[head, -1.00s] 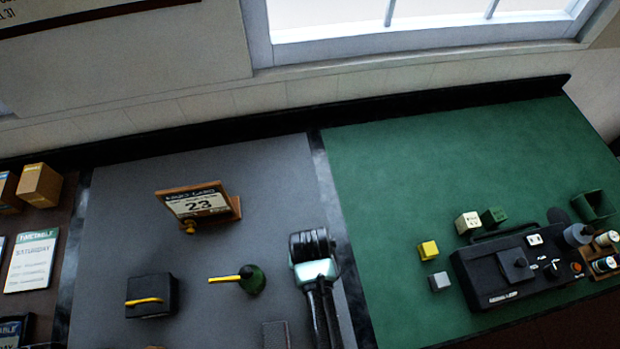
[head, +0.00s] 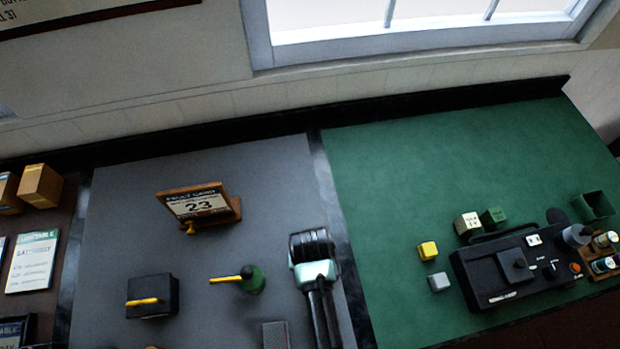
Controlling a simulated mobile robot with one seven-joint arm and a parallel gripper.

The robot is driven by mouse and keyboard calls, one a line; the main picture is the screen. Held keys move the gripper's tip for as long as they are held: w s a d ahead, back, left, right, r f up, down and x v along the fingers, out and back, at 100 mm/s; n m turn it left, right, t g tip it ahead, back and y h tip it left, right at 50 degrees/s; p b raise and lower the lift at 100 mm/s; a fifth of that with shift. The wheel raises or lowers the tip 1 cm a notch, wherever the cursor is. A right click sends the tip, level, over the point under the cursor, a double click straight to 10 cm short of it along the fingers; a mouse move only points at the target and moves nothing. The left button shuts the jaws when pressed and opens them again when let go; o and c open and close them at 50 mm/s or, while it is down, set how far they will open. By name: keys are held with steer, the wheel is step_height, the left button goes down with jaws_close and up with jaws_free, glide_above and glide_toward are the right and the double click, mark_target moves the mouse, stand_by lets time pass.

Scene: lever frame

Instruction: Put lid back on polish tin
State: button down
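I cannot make out the polish tin or its lid with certainty. Small round pieces with pale tops (head: 606,239) stand at the far right edge and are too small to identify. A black and pale-teal jointed piece (head: 312,262) reaches up from the bottom edge at the middle; it may be part of my arm. No gripper fingers show.
A black device (head: 490,280) stands on the green surface (head: 430,160), with small yellow (head: 428,251) and grey (head: 439,282) blocks beside it. The grey surface holds a calendar stand (head: 198,203), a yellow-handled black box (head: 152,294) and a green piece (head: 252,280). The green surface's back is clear.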

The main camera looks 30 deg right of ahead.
steer(key=shift+c, duration=0.8)
jaws_free()
step_height(320, 180, up, 5)
steer(key=p, duration=0.5)
steer(key=shift+r+p, duration=0.65)
steer(key=shift+r, duration=0.35)
steer(key=shift+c, duration=0.2)
jaws_close()
